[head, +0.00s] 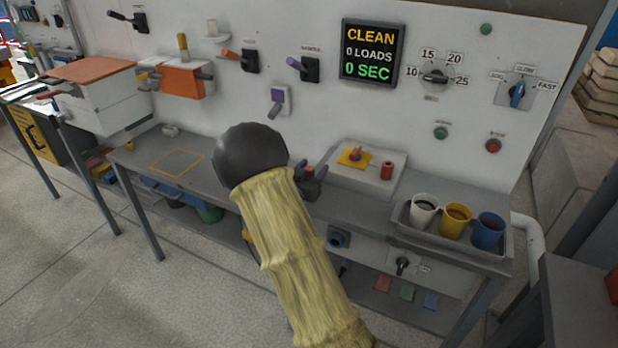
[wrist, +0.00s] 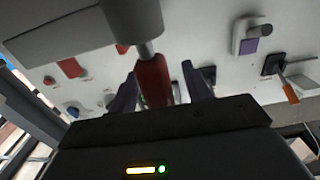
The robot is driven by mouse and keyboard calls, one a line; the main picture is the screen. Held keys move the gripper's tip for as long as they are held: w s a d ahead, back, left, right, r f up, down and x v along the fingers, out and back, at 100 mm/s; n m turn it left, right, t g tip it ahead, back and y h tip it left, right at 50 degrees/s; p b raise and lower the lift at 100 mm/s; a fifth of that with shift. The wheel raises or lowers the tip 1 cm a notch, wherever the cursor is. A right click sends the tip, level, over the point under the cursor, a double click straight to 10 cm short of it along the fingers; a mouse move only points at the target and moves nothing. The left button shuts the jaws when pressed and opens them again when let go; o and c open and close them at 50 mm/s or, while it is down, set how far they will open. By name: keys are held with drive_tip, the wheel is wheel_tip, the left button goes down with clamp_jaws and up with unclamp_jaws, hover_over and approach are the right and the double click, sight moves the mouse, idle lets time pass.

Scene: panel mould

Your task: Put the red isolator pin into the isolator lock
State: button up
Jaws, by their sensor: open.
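A red grip with a grey shaft, likely the isolator pin (wrist: 153,80), shows in the wrist view between my gripper's two dark fingers. Its shaft meets a grey cylinder (wrist: 130,14). I cannot tell whether the fingers touch it. In the head view my gripper (head: 311,172) is open above the bench, left of a white block (head: 345,180), partly hidden by my arm. Which of these is the isolator lock is not clear.
A grey tray (head: 450,242) with white, yellow and blue cups stands at the bench's right. The bench (head: 220,190) is mostly clear left of my arm, around a yellow outlined square.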

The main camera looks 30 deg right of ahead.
clamp_jaws()
drive_tip(key=shift+r, duration=0.1)
wheel_tip(320, 180, up, 10)
drive_tip(key=shift+p, duration=0.4)
idle(0.6)
